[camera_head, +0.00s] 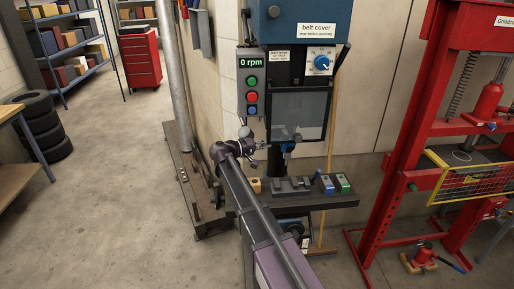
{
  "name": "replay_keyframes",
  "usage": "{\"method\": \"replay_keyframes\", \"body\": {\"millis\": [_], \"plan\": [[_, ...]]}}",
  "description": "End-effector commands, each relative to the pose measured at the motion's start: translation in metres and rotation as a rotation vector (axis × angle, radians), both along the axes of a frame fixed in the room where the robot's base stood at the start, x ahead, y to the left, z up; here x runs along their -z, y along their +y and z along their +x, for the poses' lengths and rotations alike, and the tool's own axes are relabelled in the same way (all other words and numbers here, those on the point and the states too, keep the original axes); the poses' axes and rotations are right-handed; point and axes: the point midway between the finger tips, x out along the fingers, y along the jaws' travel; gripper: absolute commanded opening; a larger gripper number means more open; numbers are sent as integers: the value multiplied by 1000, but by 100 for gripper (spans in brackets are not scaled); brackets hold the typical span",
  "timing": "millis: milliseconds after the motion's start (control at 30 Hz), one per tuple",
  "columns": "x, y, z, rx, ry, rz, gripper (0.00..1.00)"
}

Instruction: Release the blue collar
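My arm reaches up from the bottom of the view. My gripper (258,143) is small in the picture, left of the blue part and below the button box. Its fingers are too small to tell whether they are open or shut, or whether they touch anything.
The button box (251,86) reads 0 rpm. The guard (299,114) hangs above the work table (335,200), which carries a grey vise (292,186) and blue and green blocks. A red press frame (400,150) stands at right. Open floor lies at left.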

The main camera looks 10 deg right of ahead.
Motion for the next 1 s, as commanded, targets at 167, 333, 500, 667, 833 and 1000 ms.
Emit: {"method": "replay_keyframes", "body": {"millis": [167, 333, 500, 667, 833, 1000], "plan": [[4, -20, -13, 1, 0, 0, 0], [6, -30, -17, 0, 0, 0, 0], [6, -33, -17, -1, 1, 0, 0], [6, -32, -17, -1, 1, 0, 0], [6, -33, -17, -1, 1, 0, 0], [6, -29, -18, -14, 1, 0, 0]]}}
